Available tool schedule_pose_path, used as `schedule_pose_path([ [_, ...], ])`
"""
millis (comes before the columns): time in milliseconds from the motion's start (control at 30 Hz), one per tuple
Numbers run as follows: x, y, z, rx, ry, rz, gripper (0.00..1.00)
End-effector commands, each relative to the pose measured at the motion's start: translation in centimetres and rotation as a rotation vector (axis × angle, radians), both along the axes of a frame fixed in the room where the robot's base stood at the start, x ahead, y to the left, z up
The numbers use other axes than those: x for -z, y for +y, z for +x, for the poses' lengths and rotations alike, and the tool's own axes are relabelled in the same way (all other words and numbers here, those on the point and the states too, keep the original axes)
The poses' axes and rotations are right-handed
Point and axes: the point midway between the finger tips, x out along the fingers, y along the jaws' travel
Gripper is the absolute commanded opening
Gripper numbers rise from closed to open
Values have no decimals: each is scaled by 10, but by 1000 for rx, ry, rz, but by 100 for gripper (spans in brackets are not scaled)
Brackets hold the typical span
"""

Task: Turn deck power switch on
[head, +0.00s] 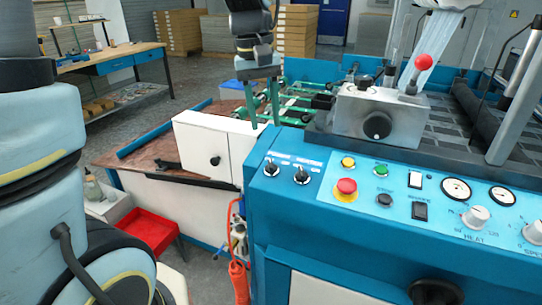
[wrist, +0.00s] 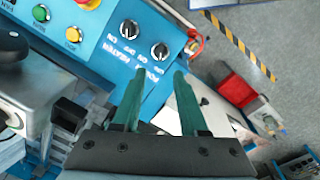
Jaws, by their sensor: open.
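Two black rotary switches sit at the left end of the blue control panel (head: 330,205). The left one (head: 271,168) appears on the right in the wrist view (wrist: 160,50), beside small lettering that seems to read POWER. The other switch (head: 301,175) also shows in the wrist view (wrist: 129,28), near lettering like HEATER. The exact knob settings are too small to tell. My gripper (head: 264,122) is open and empty, its green fingers pointing down behind the two switches, apart from them. In the wrist view the fingertips (wrist: 158,72) lie just short of the power switch.
A red emergency button (head: 346,188), a yellow button (head: 348,162) and a green button (head: 381,171) sit right of the switches. A grey block with a red-knobbed lever (head: 422,66) rises behind the panel. A white cabinet (head: 205,150) stands to the left.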

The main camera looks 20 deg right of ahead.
Motion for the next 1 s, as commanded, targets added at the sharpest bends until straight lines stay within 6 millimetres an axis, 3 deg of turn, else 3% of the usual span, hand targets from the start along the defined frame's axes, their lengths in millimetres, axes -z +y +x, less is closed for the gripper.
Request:
schedule_pose_path([
  [533,87,-8,-3,-1,2,4,42],
  [700,100,-9,-3,0,0,2,42],
  [1000,103,-10,-2,0,-1,1,42],
])
